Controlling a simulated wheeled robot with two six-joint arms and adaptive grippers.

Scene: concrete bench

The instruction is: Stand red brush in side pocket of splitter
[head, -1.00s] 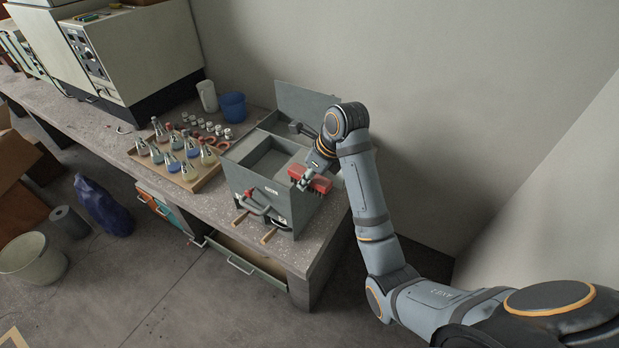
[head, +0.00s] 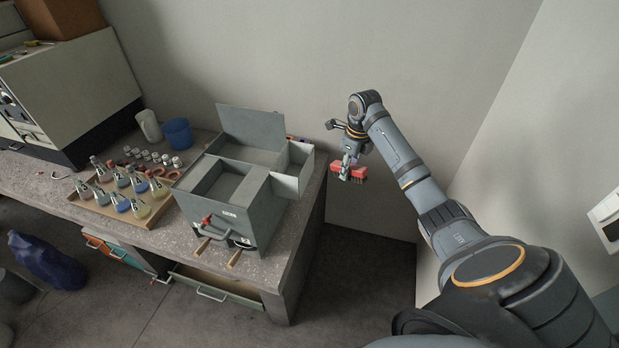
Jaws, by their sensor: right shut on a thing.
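The red brush (head: 352,174) is in my right gripper (head: 347,162), which is shut on it. The brush hangs in the air to the right of the splitter, apart from it, with its dark bristles pointing down. The splitter (head: 213,213) is a grey metal box on the bench, with a raised lid plate at the back and a red-knobbed handle in front. Its side pocket (head: 292,172) is an open-topped box on the right side; I see no brush in it. My left gripper is not in view.
A wooden tray (head: 105,208) of several flasks stands left of the splitter. A blue cup (head: 178,134) and a white beaker (head: 148,125) stand behind. The bench (head: 290,236) ends just right of the splitter. The wall is close behind.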

